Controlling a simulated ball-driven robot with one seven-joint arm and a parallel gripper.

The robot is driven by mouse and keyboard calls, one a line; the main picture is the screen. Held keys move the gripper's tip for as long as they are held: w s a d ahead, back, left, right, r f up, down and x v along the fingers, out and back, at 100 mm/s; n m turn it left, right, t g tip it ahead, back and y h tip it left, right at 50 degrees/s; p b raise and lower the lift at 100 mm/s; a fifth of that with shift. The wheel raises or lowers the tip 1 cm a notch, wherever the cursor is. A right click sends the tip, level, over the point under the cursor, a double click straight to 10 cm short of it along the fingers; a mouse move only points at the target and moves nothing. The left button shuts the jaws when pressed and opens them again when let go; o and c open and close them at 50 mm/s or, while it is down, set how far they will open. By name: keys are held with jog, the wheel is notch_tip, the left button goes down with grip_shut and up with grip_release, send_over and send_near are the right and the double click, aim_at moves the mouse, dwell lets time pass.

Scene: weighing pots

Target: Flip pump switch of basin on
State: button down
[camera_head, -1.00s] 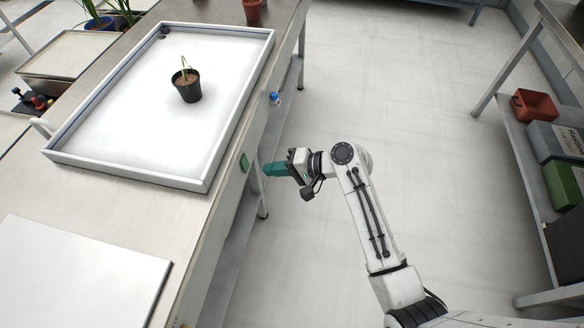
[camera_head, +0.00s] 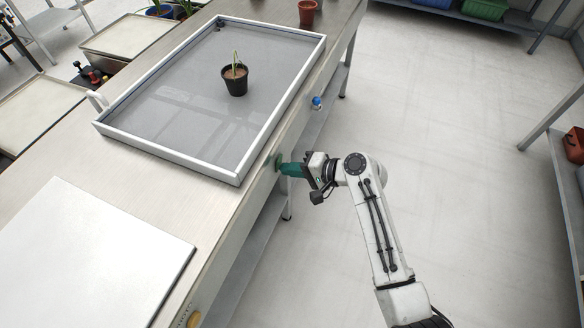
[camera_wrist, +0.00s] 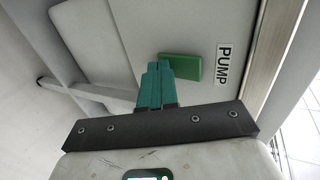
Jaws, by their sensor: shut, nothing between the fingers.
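The basin (camera_head: 114,131) is a shallow tray with a white rim on the steel bench. Its floor looks grey with streaky reflections. The green pump switch (camera_head: 278,161) sits on the bench's front face below the basin's near corner. In the wrist view it is a green block (camera_wrist: 186,67) beside a "PUMP" label (camera_wrist: 223,64). My gripper (camera_head: 284,168) has its teal fingers shut together, empty, with the tips at the switch. In the wrist view the fingertips (camera_wrist: 158,68) overlap the switch's left part; I cannot tell whether they touch it.
A black pot (camera_head: 235,86) with a small plant stands in the basin. A blue knob (camera_head: 316,101) and a yellow knob (camera_head: 193,319) are on the bench front. A white board (camera_head: 90,255) lies on the bench at lower left.

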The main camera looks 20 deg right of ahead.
jog(key=shift+r, duration=0.15)
jog(key=shift+r+p, duration=0.8)
jog(key=shift+p, duration=0.05)
